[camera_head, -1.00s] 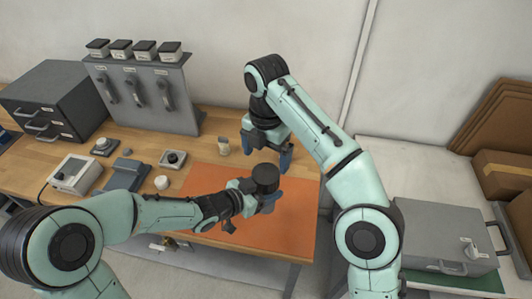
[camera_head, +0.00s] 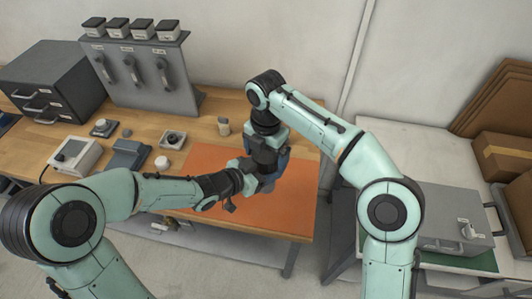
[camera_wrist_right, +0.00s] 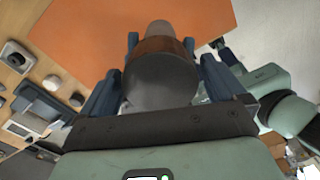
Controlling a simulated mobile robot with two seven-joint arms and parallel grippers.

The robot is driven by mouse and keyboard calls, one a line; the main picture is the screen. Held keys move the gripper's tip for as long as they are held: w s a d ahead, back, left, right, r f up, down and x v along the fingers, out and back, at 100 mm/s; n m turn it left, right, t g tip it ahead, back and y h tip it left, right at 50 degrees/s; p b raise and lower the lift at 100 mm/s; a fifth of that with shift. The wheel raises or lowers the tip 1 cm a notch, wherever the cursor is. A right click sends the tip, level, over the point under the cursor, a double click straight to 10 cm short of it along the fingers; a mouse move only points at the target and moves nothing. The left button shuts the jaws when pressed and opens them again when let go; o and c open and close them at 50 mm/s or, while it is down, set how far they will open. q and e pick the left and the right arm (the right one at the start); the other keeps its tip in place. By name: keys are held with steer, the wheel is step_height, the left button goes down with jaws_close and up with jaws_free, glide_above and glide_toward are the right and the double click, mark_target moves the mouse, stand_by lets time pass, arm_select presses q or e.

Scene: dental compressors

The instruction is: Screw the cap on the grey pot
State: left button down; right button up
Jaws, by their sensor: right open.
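My left gripper (camera_head: 258,176) is shut around the grey pot and holds it upright above the orange mat; most of the pot is hidden in the head view. A dark, round cap (camera_wrist_right: 160,82) sits at the pot's upper end, with a brown band along its edge. A grey rounded part, apparently of the pot (camera_wrist_right: 160,30), shows beyond it in the right wrist view. My right gripper (camera_head: 268,150) is directly above, pointing down. Its blue fingers are open on either side of the cap (camera_wrist_right: 162,85), with gaps visible. I cannot tell how far the cap is threaded.
The orange mat (camera_head: 285,205) is mostly clear. A tool rack (camera_head: 145,75) and a drawer cabinet (camera_head: 50,85) are behind. A grey case (camera_head: 455,215) stands at right.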

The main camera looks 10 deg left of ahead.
steer(key=c, duration=1.1)
steer(key=shift+o, duration=0.2)
steer(key=m, duration=0.6)
steer(key=shift+m, duration=0.3)
steer(key=o, duration=1.1)
steer(key=shift+r, duration=2.25)
steer(key=shift+c, duration=0.2)
